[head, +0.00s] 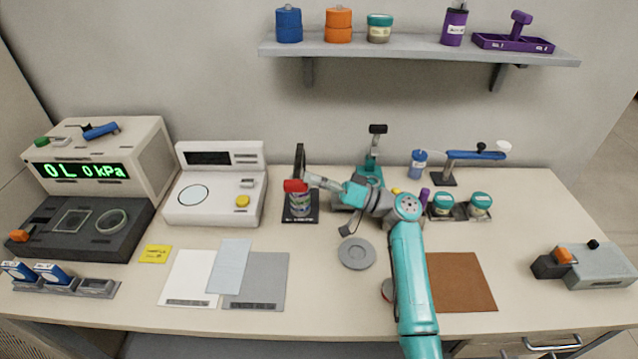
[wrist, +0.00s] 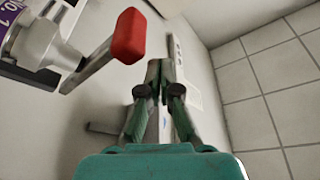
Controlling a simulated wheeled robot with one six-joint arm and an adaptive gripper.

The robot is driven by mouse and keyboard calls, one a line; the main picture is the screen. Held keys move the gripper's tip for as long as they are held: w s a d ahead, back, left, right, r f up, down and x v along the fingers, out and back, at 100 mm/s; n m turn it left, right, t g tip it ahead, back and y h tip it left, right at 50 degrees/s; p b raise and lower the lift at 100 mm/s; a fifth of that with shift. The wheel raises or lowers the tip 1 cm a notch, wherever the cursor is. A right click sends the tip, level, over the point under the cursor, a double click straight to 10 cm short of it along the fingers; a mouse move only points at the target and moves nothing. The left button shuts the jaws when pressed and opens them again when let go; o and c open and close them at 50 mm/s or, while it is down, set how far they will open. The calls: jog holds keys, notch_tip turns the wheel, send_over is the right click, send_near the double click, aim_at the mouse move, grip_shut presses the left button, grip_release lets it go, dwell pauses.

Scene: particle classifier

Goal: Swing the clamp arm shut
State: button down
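A clamp arm with a red grip (wrist: 130,36) on a bare metal bar shows at the upper left of the wrist view. In the head view the red grip (head: 295,186) is at the jar stand, beside a dark upright post. Below the grip, a jar with a white label (head: 299,203) stands on a black base (head: 301,219). My gripper (wrist: 160,68) has its fingertips close together with nothing visible between them. It lies to the right of the red grip, apart from it in the wrist view. In the head view my gripper (head: 332,185) points left toward the grip.
A white instrument (head: 214,211) stands left of the clamp stand. A teal press (head: 375,155) stands close behind my arm. A grey disc (head: 357,253) lies in front, with paper sheets (head: 256,280) to its left. A shelf (head: 420,45) hangs above.

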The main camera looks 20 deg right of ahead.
jog(key=s+d, duration=0.2)
jog(key=d, duration=0.7)
jog(key=shift+s+f, duration=0.2)
jog(key=shift+s, duration=0.2)
jog(key=shift+d, duration=0.1)
